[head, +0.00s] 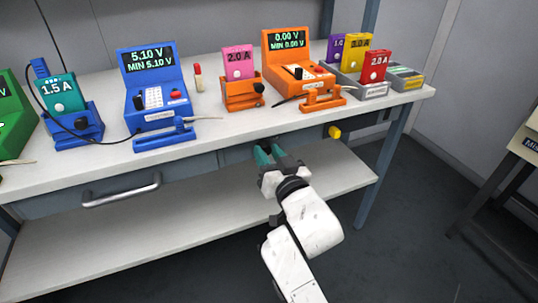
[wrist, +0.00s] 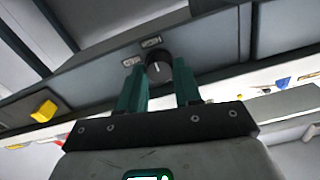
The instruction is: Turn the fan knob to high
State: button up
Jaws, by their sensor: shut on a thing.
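The fan knob (wrist: 159,70) is a dark round dial with a pale pointer mark on the grey front panel under the bench top. In the wrist view it sits between the two teal fingers of my gripper (wrist: 160,67), which are shut on it from both sides. Two small labels sit beside the knob, one above it (wrist: 151,42) and one to its upper left (wrist: 131,61); their text is too small to read. In the head view my gripper (head: 266,152) reaches the panel below the bench edge, and the knob is hidden there.
A yellow knob (head: 334,131) sticks out of the panel to the right of my gripper. A drawer handle (head: 120,190) is to the left. The bench top (head: 215,135) above holds blue and orange testers and pouch cells. A bare lower shelf (head: 180,230) lies below.

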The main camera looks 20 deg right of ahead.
jog(key=shift+f, duration=0.25)
jog(key=o, duration=1)
jog(key=shift+r, duration=0.2)
jog(key=shift+o, duration=0.2)
jog(key=s+p, duration=0.1)
jog(key=s, duration=1)
jog(key=shift+w, duration=0.1)
